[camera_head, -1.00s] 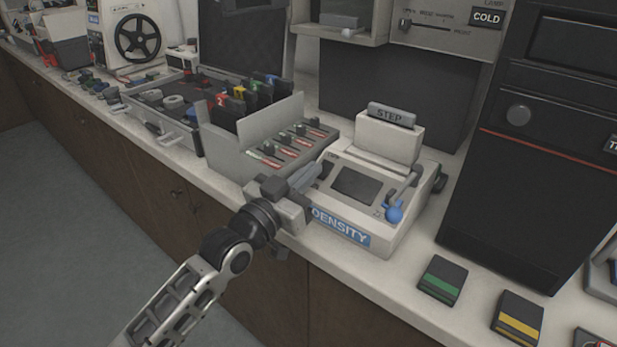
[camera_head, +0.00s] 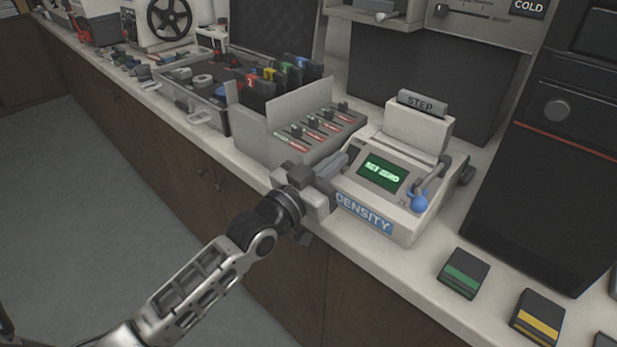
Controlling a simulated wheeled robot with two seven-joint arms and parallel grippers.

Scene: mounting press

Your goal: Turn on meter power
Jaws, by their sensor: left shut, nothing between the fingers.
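The density meter (camera_head: 419,185) is a beige box on the counter with a blue DENSITY label (camera_head: 363,213) on its front. Its small screen (camera_head: 383,174) is lit and shows green text that reads like "SET ZERO". A lever with a blue ball (camera_head: 419,202) is at its right side, and a STEP block (camera_head: 422,103) stands at its back. My left gripper (camera_head: 338,160) is shut and empty, at the meter's left front edge. It hides that part of the meter, so I cannot tell whether the fingers touch it. My right gripper is not in view.
A grey box with several switches (camera_head: 313,128) and colored tabs stands just left of the meter. A green-striped block (camera_head: 464,272) and a yellow-striped block (camera_head: 538,317) lie at the right front. A black cabinet (camera_head: 540,170) stands at the right. Counter between is clear.

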